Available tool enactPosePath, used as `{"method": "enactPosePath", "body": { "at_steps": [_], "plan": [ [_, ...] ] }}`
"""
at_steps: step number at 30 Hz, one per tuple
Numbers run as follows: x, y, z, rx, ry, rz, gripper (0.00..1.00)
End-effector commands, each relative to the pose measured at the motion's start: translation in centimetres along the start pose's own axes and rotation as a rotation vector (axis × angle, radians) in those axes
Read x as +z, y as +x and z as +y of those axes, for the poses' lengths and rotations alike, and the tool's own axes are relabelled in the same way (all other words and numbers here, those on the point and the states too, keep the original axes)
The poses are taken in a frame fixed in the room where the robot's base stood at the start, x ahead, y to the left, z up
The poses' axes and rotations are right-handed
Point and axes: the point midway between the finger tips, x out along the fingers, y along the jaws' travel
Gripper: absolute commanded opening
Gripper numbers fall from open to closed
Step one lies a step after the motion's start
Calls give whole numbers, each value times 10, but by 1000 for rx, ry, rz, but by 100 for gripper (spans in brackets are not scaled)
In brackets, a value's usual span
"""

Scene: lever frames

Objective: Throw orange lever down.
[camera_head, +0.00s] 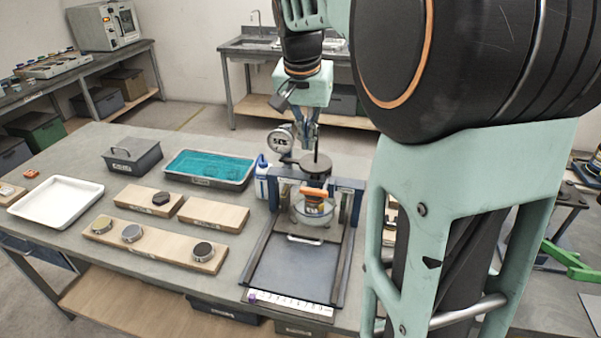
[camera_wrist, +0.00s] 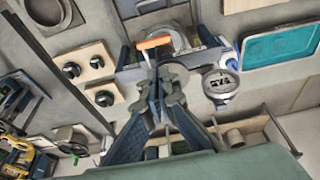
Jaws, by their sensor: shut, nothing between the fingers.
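The orange lever (camera_head: 315,194) is on the front of a press-like device with a dark blue frame (camera_head: 350,187), above a clear round vessel. In the wrist view the orange lever (camera_wrist: 155,42) lies almost level, just beyond my fingertips. My gripper (camera_head: 308,143) is above and behind the device, pointing down, its fingertips near a dark post and round plate on top. In the wrist view my gripper (camera_wrist: 162,78) is shut and empty. The fingers appear apart from the lever. The fingers hide part of the device below them.
A round gauge (camera_head: 280,141) stands at the device's back left, beside a white-and-blue bottle (camera_head: 262,180). A teal-lined tray (camera_head: 209,168), wooden boards with knobs (camera_head: 155,243) and a white tray (camera_head: 68,197) lie farther left. A flat dark tray (camera_head: 293,272) lies in front.

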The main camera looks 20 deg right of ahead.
Motion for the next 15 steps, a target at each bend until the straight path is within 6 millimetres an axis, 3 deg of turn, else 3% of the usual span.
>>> {"method": "enactPosePath", "body": {
  "at_steps": [8,15],
  "plan": [
    [0,12,0,2,1,-2,0],
    [1,58,1,3,2,-5,0]
  ]
}}
